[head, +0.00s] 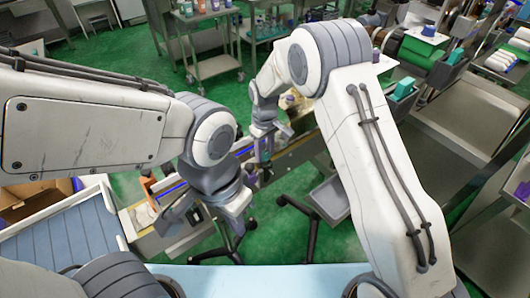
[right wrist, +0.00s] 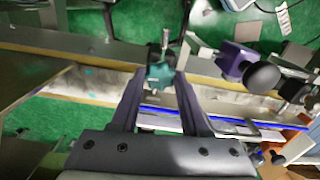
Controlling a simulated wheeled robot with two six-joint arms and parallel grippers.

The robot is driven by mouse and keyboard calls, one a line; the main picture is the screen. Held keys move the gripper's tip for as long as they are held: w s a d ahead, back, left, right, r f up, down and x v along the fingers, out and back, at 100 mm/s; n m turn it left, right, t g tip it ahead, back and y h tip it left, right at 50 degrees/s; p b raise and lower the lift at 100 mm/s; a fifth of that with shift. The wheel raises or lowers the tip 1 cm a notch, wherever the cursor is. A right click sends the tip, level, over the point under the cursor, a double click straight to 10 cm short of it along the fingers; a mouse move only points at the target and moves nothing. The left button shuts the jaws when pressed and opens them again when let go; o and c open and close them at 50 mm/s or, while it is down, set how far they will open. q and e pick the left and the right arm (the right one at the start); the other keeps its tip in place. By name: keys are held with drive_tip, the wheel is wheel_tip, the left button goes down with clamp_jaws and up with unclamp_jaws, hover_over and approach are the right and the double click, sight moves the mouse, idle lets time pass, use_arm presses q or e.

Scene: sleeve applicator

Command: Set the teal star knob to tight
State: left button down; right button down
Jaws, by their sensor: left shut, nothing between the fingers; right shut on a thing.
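The teal star knob (right wrist: 159,75) is in the right wrist view, on a metal threaded post beside the conveyor rail. It sits between the fingertips of my right gripper (right wrist: 158,82), which is shut on it. In the head view my right gripper (head: 264,148) reaches down to the conveyor at the middle; the knob is too small there to make out. My left gripper (head: 236,212) is lower in the head view, shut and empty, apart from the knob. Any tight marking cannot be read.
A purple clamp (right wrist: 233,60) with a black ball knob (right wrist: 262,77) stands right of the teal knob. A blue-edged conveyor rail (right wrist: 190,115) runs below it. In the head view a grey tray (head: 330,198) is right of the conveyor, and a cardboard box (head: 35,200) is at left.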

drive_tip(key=m, duration=0.4)
drive_tip(key=shift+w+r+m+b, duration=0.1)
drive_tip(key=shift+w+m+b, duration=0.05)
drive_tip(key=shift+m+b, duration=0.15)
drive_tip(key=m, duration=0.5)
drive_tip(key=shift+m, duration=0.3)
drive_tip(key=m, duration=0.4)
drive_tip(key=shift+b, duration=0.35)
drive_tip(key=shift+r+m, duration=0.1)
drive_tip(key=shift+m, duration=2.4)
drive_tip(key=c, duration=0.7)
unclamp_jaws()
drive_tip(key=o, duration=0.3)
